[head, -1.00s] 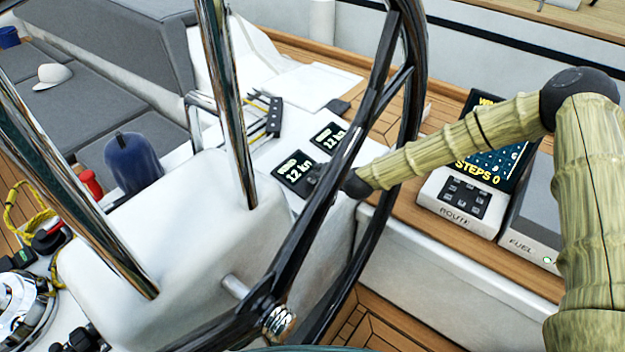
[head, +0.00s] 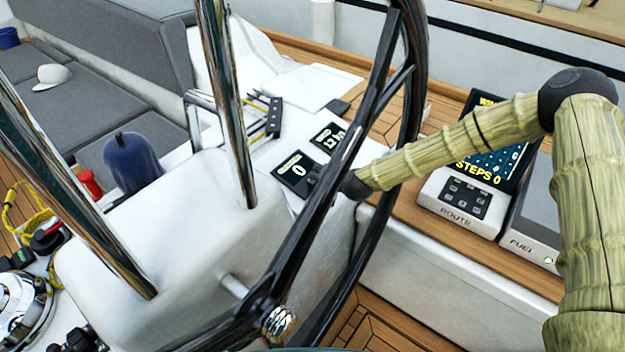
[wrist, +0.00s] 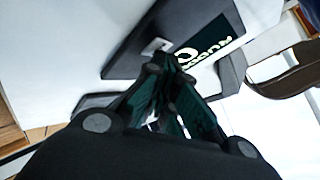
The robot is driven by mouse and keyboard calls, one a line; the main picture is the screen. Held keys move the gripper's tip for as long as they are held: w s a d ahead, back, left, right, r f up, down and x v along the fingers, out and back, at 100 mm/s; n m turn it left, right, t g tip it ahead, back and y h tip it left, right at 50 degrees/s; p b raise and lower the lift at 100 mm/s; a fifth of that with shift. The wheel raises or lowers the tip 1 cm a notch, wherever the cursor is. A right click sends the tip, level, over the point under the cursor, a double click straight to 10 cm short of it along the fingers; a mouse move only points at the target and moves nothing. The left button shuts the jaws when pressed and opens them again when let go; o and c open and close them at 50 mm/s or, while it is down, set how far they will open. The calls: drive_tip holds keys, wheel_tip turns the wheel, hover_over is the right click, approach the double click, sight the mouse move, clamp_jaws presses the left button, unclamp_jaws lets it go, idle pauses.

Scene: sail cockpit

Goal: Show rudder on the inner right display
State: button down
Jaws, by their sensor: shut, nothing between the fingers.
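The nearer of two small black displays (head: 290,170) is on the white console behind the steering wheel. It reads 0 under a small label that is too small to read in the head view. In the wrist view this display (wrist: 205,45) shows a large 0 and an upside-down label that appears to begin "RUDD", partly hidden by my fingers. A pale button (wrist: 156,47) is on its bezel. My gripper (wrist: 163,66) is shut and empty, its fingertips at the bezel by the button; I cannot tell if they touch. In the head view my gripper (head: 318,176) is partly hidden by the wheel.
The second display (head: 329,138) reads 12 kn just beyond. The black steering wheel (head: 385,75) stands between the camera and the console, close to my arm. A ROUTE panel (head: 462,200) and a FUEL box (head: 530,235) stand on the right. A blue fender-like object (head: 133,162) is at left.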

drive_tip(key=shift+s+d+r+p, duration=0.15)
drive_tip(key=shift+r+p, duration=0.25)
drive_tip(key=shift+r, duration=0.4)
drive_tip(key=shift+r, duration=0.1)
drive_tip(key=r, duration=0.1)
drive_tip(key=r+p, duration=0.1)
drive_tip(key=r, duration=0.1)
drive_tip(key=d+r+p, duration=0.1)
drive_tip(key=shift+s+r, duration=0.35)
drive_tip(key=shift+f, duration=0.1)
idle(0.8)
